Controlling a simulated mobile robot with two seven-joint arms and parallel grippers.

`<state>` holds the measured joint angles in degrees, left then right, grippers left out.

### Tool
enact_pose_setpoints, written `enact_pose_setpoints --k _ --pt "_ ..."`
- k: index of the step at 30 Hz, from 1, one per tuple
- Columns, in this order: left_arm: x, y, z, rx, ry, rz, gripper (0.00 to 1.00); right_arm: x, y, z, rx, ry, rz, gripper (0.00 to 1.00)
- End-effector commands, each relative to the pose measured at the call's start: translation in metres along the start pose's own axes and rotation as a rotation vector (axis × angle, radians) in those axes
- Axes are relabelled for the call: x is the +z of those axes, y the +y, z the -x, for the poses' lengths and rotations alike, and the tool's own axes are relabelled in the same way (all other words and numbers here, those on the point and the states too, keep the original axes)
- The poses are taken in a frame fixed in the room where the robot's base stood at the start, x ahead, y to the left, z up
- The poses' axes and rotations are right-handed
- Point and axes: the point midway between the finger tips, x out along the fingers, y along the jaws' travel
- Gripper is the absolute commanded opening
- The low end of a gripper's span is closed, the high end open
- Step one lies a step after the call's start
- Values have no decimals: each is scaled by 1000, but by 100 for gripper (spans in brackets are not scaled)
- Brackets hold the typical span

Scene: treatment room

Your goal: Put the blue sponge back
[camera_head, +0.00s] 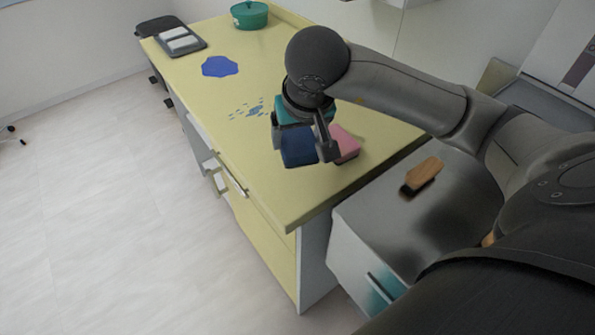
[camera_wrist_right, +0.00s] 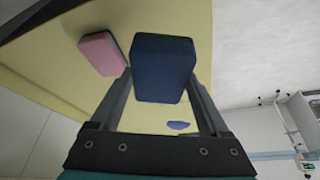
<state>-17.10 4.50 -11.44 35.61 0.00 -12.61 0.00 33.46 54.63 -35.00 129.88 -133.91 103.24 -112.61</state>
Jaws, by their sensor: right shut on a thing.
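The blue sponge (camera_head: 299,145) is a dark blue block held between the fingers of my right gripper (camera_head: 303,147), over the near end of the yellow counter (camera_head: 243,105). It also shows in the right wrist view (camera_wrist_right: 162,68), between the two fingers. Whether it touches the counter I cannot tell. A pink sponge (camera_head: 345,143) lies on the counter just to the right of the gripper, partly hidden by it. It also shows in the right wrist view (camera_wrist_right: 102,53), left of the blue sponge. My left gripper is not in view.
A blue puddle-like patch (camera_head: 220,67) and small blue spots (camera_head: 247,109) are on the counter. A green pot (camera_head: 249,14) and a dark tray (camera_head: 182,48) with white items stand at the far end. A wooden-handled brush (camera_head: 422,174) lies on the grey surface at right.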

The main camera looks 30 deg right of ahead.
Motion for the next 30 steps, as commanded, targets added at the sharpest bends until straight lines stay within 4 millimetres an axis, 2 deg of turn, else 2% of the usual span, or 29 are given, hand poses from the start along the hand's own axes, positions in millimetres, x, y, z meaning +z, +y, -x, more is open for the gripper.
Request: enact_pose_setpoints --k 1,4,13,20,30 --pt "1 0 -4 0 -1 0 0 8 0 -13 1 -6 0 27" --pt "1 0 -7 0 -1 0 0 14 0 -30 0 -5 0 27" --pt "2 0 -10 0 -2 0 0 23 0 -52 0 -2 0 27" --pt "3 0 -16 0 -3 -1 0 37 0 -83 0 -3 0 27" --pt "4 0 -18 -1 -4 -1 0 37 0 -86 0 1 1 27"
